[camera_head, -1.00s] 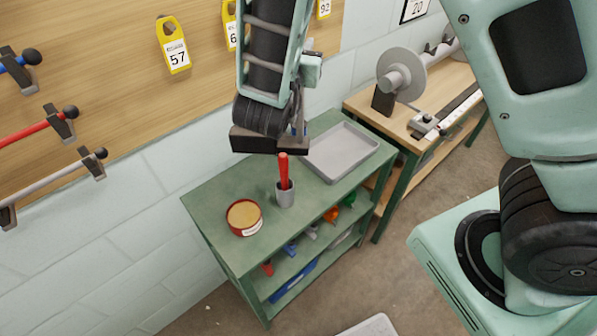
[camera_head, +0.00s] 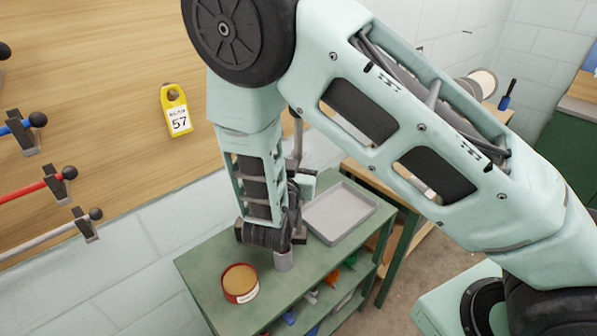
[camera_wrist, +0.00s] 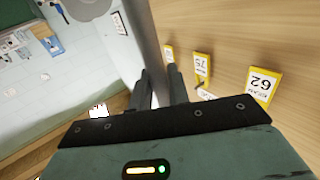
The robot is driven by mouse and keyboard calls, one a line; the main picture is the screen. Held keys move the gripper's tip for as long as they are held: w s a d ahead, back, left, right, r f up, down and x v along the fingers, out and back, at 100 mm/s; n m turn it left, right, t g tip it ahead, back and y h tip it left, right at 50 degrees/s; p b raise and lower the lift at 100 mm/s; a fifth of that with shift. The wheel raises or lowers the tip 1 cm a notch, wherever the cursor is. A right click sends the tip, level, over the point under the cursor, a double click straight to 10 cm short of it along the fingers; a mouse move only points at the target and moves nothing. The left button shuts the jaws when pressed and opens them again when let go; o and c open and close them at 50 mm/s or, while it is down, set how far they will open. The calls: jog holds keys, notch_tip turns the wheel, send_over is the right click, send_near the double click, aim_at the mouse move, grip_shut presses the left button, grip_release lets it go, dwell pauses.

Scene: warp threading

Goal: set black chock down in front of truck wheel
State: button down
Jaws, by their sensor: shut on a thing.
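No black chock and no truck wheel can be made out in either view. My gripper (camera_wrist: 160,90) is shut on a grey rod (camera_wrist: 156,35), which stands between the two dark fingers and runs out of the top of the wrist view. In the head view a thin grey upright piece, seemingly the same rod (camera_head: 298,142), shows just right of my forearm. My wrist is over the back of the green workbench (camera_head: 203,262).
A red-rimmed tin (camera_head: 240,283), a grey cup (camera_head: 284,262) and an empty grey tray (camera_head: 340,212) stand on the bench. Coloured rods hang on the wooden wall at left, with a yellow tag (camera_head: 177,111). A wooden table stands behind, partly covered by my arm.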

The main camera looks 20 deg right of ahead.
jog(key=shift+f+p, duration=0.4)
jog(key=shift+f, duration=1.4)
jog(key=shift+f, duration=0.15)
jog(key=c, duration=1.3)
grip_release()
jog(key=shift+c, duration=0.2)
